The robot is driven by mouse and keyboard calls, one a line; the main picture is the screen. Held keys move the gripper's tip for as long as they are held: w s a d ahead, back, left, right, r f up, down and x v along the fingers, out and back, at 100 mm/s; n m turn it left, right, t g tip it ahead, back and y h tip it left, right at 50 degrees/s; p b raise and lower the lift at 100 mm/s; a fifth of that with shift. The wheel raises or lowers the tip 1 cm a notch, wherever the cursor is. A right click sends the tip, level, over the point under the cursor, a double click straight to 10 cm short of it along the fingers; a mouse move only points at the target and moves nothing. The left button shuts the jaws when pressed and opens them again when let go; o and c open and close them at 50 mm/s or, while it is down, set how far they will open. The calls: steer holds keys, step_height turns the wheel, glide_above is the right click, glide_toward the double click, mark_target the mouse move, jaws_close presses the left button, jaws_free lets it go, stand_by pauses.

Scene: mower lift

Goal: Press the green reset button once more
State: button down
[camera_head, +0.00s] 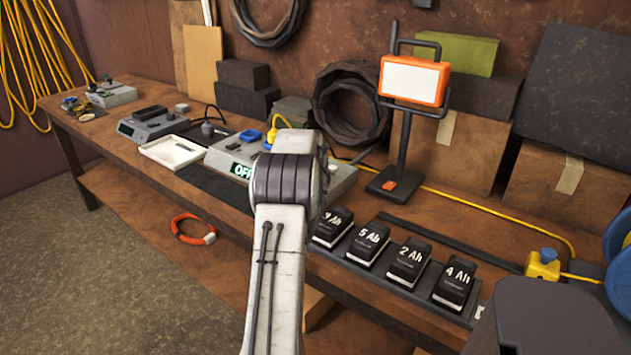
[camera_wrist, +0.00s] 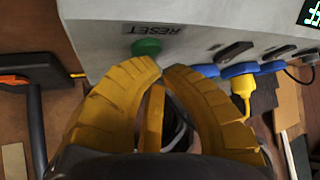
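The green reset button (camera_wrist: 147,47) is in the wrist view, on the light grey face of a control box (camera_wrist: 110,40), beside a label reading RESET (camera_wrist: 151,29). My gripper (camera_wrist: 162,68) has yellow ribbed fingers with tips drawn together just below the button in the picture. The left fingertip lies close to the button's lower edge; I cannot tell whether it touches. Nothing is seen held. In the head view the control box (camera_head: 338,180) is partly behind my arm, which hides the button and gripper. Its green display (camera_head: 242,170) seems to read OFF.
Beside the button are blue sockets and a yellow plug (camera_wrist: 240,88). On the bench stand an orange work lamp (camera_head: 412,80), a white tray (camera_head: 172,152) and a row of labelled batteries (camera_head: 408,262). A yellow cable (camera_head: 480,205) runs along the right.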

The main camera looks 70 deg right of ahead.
steer(key=shift+f+b, duration=0.35)
steer(key=shift+f, duration=0.1)
stand_by(0.6)
steer(key=shift+r, duration=0.2)
steer(key=shift+r+p, duration=0.65)
steer(key=shift+r, duration=0.05)
steer(key=shift+r+p, duration=1.95)
steer(key=shift+r, duration=0.55)
